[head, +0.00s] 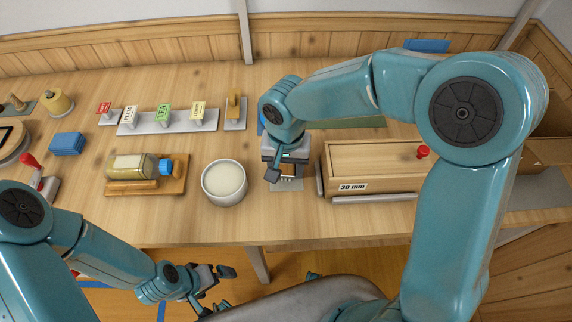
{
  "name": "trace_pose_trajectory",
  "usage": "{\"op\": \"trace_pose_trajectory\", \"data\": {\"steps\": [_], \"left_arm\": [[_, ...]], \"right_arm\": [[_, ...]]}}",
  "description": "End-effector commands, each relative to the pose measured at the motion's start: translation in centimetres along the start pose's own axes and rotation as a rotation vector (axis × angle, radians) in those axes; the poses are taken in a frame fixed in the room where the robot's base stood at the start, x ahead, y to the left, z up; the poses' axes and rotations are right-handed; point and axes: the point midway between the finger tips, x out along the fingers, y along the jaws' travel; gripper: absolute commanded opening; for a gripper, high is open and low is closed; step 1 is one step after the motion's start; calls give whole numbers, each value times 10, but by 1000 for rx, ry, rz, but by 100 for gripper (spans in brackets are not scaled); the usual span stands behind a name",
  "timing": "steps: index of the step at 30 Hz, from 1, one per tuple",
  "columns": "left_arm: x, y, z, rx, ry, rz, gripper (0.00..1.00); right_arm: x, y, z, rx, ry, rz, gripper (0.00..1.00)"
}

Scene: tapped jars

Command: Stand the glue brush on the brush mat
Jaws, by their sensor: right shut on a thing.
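My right gripper (287,174) is pointed down over a small grey mat (289,186), likely the brush mat, on the table right of the white pot. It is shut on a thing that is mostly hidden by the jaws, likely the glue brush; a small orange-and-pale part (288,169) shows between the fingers. I cannot tell whether its lower end touches the mat. My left gripper (222,287) is in front of the table's edge, low and empty, with its fingers apart.
A white pot of cream-coloured glue (224,178) stands left of the mat. A wooden box marked 30 mm (372,168) lies close on the right. A jar (132,167) lies on a wooden cradle (178,184). Labelled signs (163,113) stand behind.

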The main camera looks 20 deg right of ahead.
Motion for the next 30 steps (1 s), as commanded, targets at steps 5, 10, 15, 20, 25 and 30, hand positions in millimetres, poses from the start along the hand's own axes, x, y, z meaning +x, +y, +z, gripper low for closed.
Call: {"op": "trace_pose_trajectory", "data": {"steps": [5,10,15,20,25,30], "left_arm": [[1,0,0,0,0,0,100],[1,0,0,0,0,0,100],[1,0,0,0,0,0,100],[1,0,0,0,0,0,100],[1,0,0,0,0,0,100],[0,0,0,0,0,0,100]], "right_arm": [[1,0,0,0,0,0,22],[1,0,0,0,0,0,75],[1,0,0,0,0,0,82],[1,0,0,0,0,0,82],[1,0,0,0,0,0,82],[0,0,0,0,0,0,82]]}}
